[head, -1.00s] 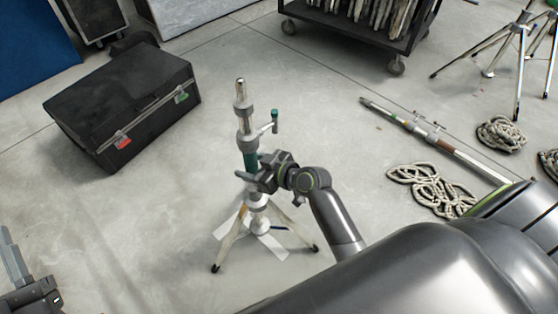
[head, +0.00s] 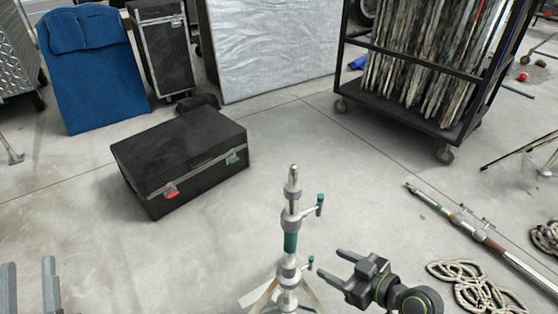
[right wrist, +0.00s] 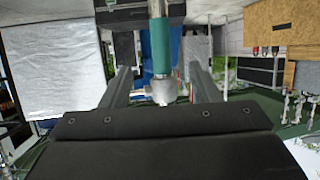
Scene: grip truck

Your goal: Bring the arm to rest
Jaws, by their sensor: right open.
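A metal light stand (head: 290,243) with a green band and green-tipped knobs stands upright on the floor in the head view. Its lower legs are cut off by the picture's bottom edge. My right gripper (head: 338,267) is open and empty, just right of the stand, with its fingers pointing towards the column and apart from it. In the right wrist view the stand's column (right wrist: 161,50) shows ahead, between the two spread fingers of the right gripper (right wrist: 160,80). My left gripper (head: 29,264) is at the lower left corner, its two fingers apart with nothing between them.
A black case (head: 180,160) lies on the floor behind and left of the stand. A wheeled cart (head: 405,118) with upright panels stands at the back right. A long pole (head: 480,236) and coiled rope (head: 470,285) lie at the right. Floor between left gripper and stand is clear.

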